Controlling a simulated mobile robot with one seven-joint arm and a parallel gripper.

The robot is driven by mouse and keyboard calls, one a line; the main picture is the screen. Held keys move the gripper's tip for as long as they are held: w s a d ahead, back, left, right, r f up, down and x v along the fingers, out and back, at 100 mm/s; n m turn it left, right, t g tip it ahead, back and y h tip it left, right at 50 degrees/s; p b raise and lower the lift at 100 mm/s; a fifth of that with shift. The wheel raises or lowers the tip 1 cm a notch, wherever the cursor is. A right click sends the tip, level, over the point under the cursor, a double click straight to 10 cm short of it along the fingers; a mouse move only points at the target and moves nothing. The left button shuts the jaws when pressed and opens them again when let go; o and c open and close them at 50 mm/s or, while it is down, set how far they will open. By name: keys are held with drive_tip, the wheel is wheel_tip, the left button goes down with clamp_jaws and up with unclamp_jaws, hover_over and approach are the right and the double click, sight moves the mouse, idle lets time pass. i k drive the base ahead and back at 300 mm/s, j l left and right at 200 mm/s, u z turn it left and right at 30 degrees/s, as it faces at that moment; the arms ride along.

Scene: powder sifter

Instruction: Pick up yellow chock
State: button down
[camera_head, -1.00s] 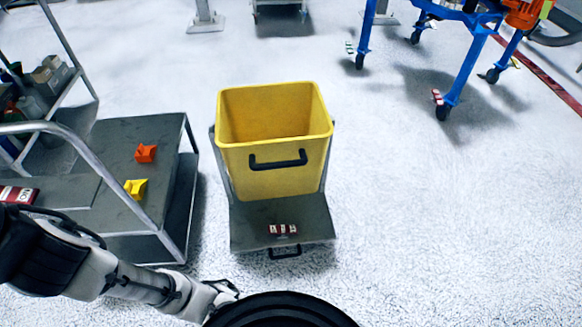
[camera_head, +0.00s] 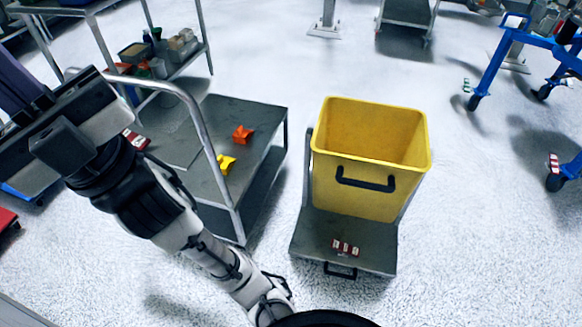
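The yellow chock (camera_head: 226,165) is a small yellow wedge-like piece. It lies on the grey top of a metal cart (camera_head: 252,108), left of centre in the head view. An orange-red chock (camera_head: 242,134) lies just behind it on the same top. My arm rises from the bottom centre toward the upper left, in front of the cart's left part. Nothing touches the yellow chock. No gripper fingers show in the head view, so their state is hidden.
The cart's curved metal handrail (camera_head: 205,135) stands close to the left of the yellow chock. A yellow bin (camera_head: 365,190) stands on a grey wheeled carrier (camera_head: 310,240) to the right. A shelf with containers (camera_head: 165,65) is behind left. Blue wheeled frame (camera_head: 492,65) stands at far right; open floor between.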

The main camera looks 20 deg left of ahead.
sight(227, 164)
drive_tip(key=i+j+u, duration=0.2)
drive_tip(key=i, duration=0.45)
drive_tip(key=i+j, duration=0.4)
drive_tip(key=i, duration=0.2)
drive_tip(key=u, duration=0.05)
